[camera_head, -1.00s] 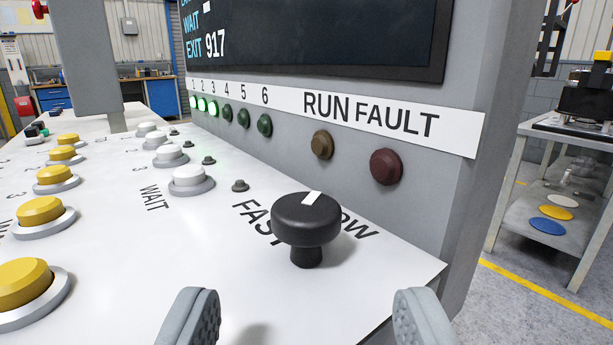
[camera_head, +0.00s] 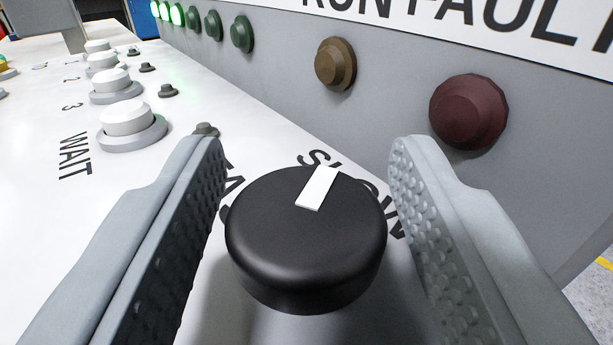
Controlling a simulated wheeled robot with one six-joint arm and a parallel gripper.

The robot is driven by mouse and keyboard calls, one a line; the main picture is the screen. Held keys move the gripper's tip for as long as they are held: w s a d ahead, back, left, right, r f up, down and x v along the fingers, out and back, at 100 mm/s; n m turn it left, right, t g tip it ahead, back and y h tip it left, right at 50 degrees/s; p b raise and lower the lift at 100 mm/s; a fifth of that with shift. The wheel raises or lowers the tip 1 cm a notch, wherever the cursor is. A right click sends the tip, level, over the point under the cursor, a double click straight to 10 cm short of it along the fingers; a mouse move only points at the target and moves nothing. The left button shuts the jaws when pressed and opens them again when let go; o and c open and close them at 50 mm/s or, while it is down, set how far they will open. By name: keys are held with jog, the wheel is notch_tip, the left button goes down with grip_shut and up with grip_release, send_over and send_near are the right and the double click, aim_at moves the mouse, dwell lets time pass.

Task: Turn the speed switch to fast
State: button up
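The speed switch (camera_head: 300,250) is a round black knob on the white panel, with a white pointer mark (camera_head: 318,188) on its top. The mark points away from me and slightly right, toward the SLOW lettering (camera_head: 316,158), which the knob partly hides. The FAST lettering (camera_head: 229,185) is mostly hidden behind the knob and left finger. My gripper (camera_head: 307,165) is open, with one textured finger on each side of the knob. A gap shows at the right finger; the left finger is close to the knob, and I cannot tell whether it touches.
White buttons (camera_head: 127,117) and small dark studs (camera_head: 168,90) stand to the left on the panel (camera_head: 35,125). The upright grey face (camera_head: 270,85) behind carries a brown lamp (camera_head: 334,63), a dark red lamp (camera_head: 468,110) and several green lamps (camera_head: 242,34). It rises close behind the knob.

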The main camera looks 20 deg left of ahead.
jog(key=c, duration=0.7)
jog(key=shift+n+y, duration=0.3)
jog(key=shift+y, duration=0.1)
jog(key=n+g+y, duration=0.2)
jog(key=y, duration=0.1)
jog(key=shift+d, duration=0.1)
jog(key=shift+n+g+y, duration=2.4)
jog(key=shift+y, duration=0.3)
jog(key=shift+g, duration=0.3)
jog(key=o, duration=0.9)
